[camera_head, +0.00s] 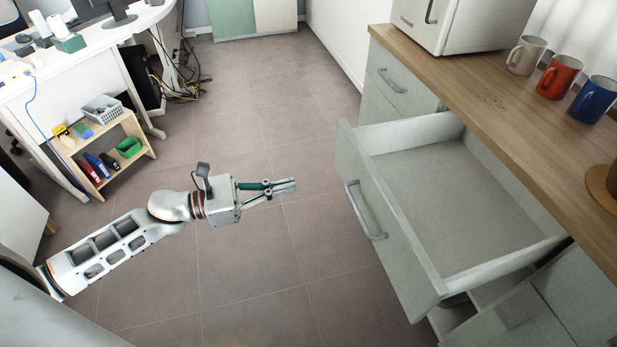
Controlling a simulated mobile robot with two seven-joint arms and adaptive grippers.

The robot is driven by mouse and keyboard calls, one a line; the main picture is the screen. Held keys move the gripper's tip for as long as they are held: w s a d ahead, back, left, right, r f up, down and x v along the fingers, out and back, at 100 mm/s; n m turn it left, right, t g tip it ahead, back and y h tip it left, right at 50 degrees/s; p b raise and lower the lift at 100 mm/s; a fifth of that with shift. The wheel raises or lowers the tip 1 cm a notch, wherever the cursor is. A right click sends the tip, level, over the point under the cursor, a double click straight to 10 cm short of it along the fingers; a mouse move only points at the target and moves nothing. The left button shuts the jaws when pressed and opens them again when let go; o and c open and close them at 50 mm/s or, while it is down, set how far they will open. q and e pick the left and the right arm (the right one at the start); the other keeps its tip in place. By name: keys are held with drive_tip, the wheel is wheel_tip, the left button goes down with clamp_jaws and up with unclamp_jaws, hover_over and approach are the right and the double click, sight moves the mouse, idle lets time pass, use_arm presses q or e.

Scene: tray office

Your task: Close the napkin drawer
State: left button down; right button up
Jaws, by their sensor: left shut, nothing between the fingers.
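An open drawer (400,258) with a pale grey-green front stands pulled far out from the wooden-topped counter on the right. Its inside looks empty, and I see no napkins in it. Its metal bar handle (366,212) is on the outer face, turned toward the left. My left gripper (292,186) is shut and empty. It is held out over the floor to the left of the drawer, clear of the front and handle, with its fingers pointing right. My right gripper does not show.
The wooden counter (470,85) carries a white appliance (462,25) and white, red and blue mugs (560,76). A closed drawer with a handle (392,80) is beyond the open one. A white desk and small shelf (103,155) stand at left. Tiled floor between is clear.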

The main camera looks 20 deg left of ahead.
sight(351, 172)
use_arm(q)
drive_tip(key=p+x, duration=0.1)
drive_tip(key=x, duration=1)
drive_tip(key=shift+w+d+r, duration=0.15)
drive_tip(key=shift+w+d, duration=0.05)
drive_tip(key=shift+d, duration=0.1)
drive_tip(key=shift+w+d, duration=0.3)
drive_tip(key=shift+d, duration=0.15)
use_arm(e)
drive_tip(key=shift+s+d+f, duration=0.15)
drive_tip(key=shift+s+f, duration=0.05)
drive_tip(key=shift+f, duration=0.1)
use_arm(q)
drive_tip(key=shift+w+d, duration=0.1)
drive_tip(key=shift+d, duration=0.05)
